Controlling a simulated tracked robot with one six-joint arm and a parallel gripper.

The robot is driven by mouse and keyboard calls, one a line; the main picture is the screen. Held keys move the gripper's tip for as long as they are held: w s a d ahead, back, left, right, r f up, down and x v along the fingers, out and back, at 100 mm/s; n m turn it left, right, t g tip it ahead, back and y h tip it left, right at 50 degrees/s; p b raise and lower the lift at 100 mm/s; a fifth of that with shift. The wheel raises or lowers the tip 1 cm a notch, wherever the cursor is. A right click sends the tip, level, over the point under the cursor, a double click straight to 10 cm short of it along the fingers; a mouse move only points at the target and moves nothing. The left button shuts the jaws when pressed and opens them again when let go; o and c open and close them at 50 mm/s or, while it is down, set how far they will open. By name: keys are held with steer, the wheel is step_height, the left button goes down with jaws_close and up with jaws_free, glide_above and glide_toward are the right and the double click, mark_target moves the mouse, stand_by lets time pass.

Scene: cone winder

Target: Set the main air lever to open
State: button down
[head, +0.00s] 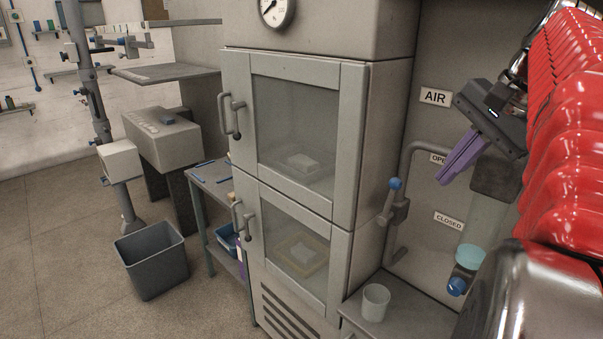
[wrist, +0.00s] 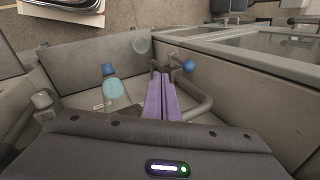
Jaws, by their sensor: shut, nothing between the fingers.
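The main air lever (head: 396,184) has a blue ball knob and sits on a bent grey pipe, right of the grey cabinet. Its knob end points up in the head view. The wrist view also shows its blue knob (wrist: 188,65), just beyond and right of my fingertips. An OPEN sign (head: 438,158), partly covered by my gripper, is on the wall above a CLOSED sign (head: 447,220). My gripper (head: 442,181), with purple fingers, is shut and empty, right of the lever. In the wrist view the fingers (wrist: 160,76) lie together; I see no clear contact with the lever.
A white cup (head: 375,302) stands on the ledge below the lever. A turquoise container with a blue cap (head: 470,257) is at lower right. The cabinet (head: 362,130) bounds the left side. An AIR sign (head: 435,97) is above. A bin (head: 150,262) stands on the floor.

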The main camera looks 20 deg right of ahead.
steer(key=shift+f, duration=0.1)
glide_toward(389, 202)
steer(key=shift+w+d+f, duration=0.1)
steer(key=shift+w+f, duration=0.05)
steer(key=shift+f, duration=0.65)
steer(key=shift+w+d+f, duration=0.1)
steer(key=shift+w+f, duration=0.1)
steer(key=shift+f, duration=0.6)
steer(key=shift+w+f, duration=0.15)
steer(key=shift+f, duration=0.6)
steer(key=shift+d, duration=0.1)
